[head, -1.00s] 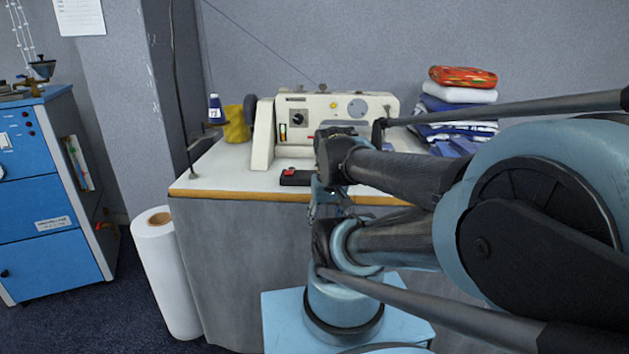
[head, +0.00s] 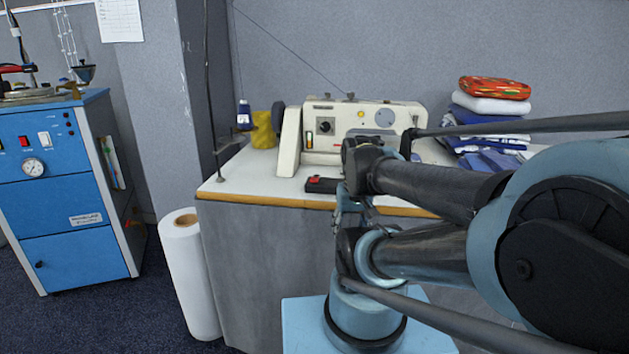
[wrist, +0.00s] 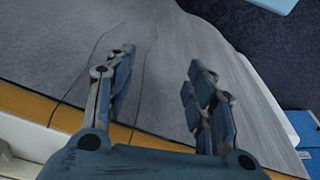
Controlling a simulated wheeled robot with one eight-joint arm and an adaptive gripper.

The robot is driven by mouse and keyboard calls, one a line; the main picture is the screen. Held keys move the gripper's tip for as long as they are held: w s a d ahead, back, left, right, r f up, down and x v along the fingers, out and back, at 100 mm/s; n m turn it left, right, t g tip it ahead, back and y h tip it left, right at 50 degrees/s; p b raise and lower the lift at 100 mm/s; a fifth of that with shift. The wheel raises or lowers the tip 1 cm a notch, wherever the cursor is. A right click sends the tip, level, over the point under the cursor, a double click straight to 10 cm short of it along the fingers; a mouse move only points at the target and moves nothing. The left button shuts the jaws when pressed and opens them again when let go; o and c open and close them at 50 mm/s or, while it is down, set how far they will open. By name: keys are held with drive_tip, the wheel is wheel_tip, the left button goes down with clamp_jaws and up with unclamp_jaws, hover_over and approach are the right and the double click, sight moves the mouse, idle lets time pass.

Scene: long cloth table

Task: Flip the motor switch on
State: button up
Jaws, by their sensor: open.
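A small black switch box (head: 325,186) with a red button (head: 315,182) sits on the white tabletop near its front edge, in front of the cream sewing machine (head: 350,120). My gripper (head: 350,217) hangs just right of the box in the head view, partly hidden by my arm, close to the table's front edge. In the wrist view, my gripper (wrist: 160,88) has its two fingers spread apart with nothing between them. Behind the fingers are the grey cloth and the yellow table edge. The switch box is not visible in the wrist view.
The table's front edge (head: 270,201) is yellow above hanging grey cloth. A white roll (head: 190,280) stands on the floor at left. A blue cabinet (head: 75,225) is farther left. Folded fabrics (head: 487,130) are stacked at the table's right. A thread cone (head: 244,117) stands at left.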

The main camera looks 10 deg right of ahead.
drive_tip(key=shift+s+a+r, duration=0.15)
drive_tip(key=shift+s+r, duration=0.25)
drive_tip(key=shift+r, duration=0.3)
drive_tip(key=c, duration=0.9)
drive_tip(key=w+a+r+n, duration=0.1)
drive_tip(key=r, duration=0.1)
drive_tip(key=w+a+r+n, duration=0.1)
drive_tip(key=w+r, duration=0.1)
drive_tip(key=w+a+r+n+g, duration=0.1)
drive_tip(key=w+a+r, duration=0.1)
drive_tip(key=r, duration=0.1)
drive_tip(key=shift+w+a+r+n+y, duration=0.1)
drive_tip(key=shift+w+n+y, duration=0.1)
drive_tip(key=shift+n+y, duration=0.15)
clamp_jaws()
drive_tip(key=w+a+r+n+g, duration=0.1)
drive_tip(key=w+a+r+n, duration=0.5)
drive_tip(key=w+a+r, duration=0.4)
drive_tip(key=w+a+r+n, duration=0.1)
drive_tip(key=a+r+n, duration=0.2)
drive_tip(key=a, duration=0.8)
drive_tip(key=w+a+r+n+g, duration=0.1)
drive_tip(key=a+r+n, duration=0.2)
drive_tip(key=a, duration=0.8)
drive_tip(key=shift+w+a+r+n+g, duration=0.15)
drive_tip(key=shift+a+n+g, duration=0.15)
drive_tip(key=shift+n, duration=0.35)
